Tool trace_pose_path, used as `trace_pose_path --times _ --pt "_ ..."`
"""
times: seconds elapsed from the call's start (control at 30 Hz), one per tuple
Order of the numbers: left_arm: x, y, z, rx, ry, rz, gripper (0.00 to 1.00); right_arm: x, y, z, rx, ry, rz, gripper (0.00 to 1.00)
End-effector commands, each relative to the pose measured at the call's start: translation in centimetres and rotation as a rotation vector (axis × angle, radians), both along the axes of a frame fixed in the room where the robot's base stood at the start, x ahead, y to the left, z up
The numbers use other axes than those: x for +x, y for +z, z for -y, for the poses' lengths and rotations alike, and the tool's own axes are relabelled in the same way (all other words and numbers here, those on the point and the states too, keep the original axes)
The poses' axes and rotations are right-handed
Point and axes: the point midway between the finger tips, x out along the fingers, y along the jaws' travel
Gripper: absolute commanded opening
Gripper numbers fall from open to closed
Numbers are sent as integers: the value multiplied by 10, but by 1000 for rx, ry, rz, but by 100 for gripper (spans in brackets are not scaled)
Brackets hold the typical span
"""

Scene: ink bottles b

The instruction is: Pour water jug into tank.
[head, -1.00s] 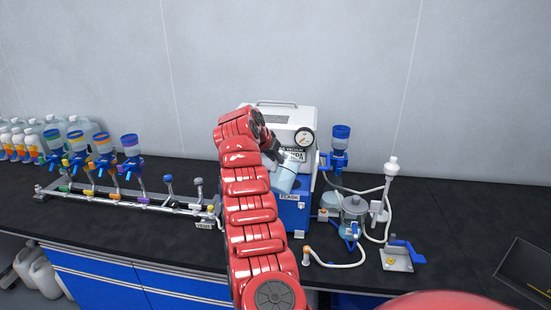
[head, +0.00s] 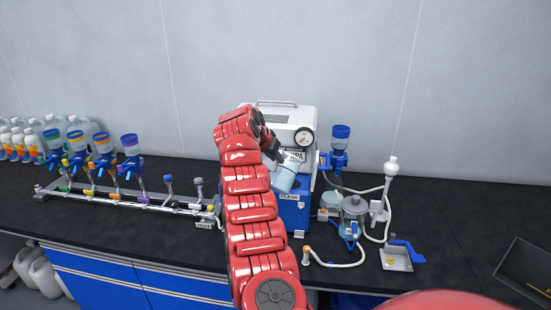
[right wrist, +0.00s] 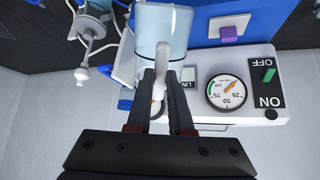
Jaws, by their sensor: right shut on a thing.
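The pale blue translucent water jug (head: 284,179) is held in front of the white and blue pump unit, tilted in the head view. My right gripper (head: 274,152) is shut on the jug, coming from above and behind the red arm. In the right wrist view the fingers of my right gripper (right wrist: 168,95) close on the white handle of the jug (right wrist: 163,30). The tank, seemingly the blue lower part of the unit (head: 291,217) with a "FLASK" label, is partly hidden by the jug and my arm. Its opening is not visible. My left gripper is not in view.
The unit has a pressure gauge (head: 304,137) and, in the wrist view, an ON/OFF switch (right wrist: 269,75). Glassware with tubes (head: 354,210) stands to the right. A filter manifold (head: 130,202) with several funnels stands to the left.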

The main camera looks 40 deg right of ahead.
Motion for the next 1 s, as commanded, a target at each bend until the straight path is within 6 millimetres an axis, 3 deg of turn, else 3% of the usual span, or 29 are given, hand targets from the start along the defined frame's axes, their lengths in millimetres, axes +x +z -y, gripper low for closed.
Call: trace_pose_path --times 1.0 --pt "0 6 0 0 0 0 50 1 2 2 10 0 -1 0"
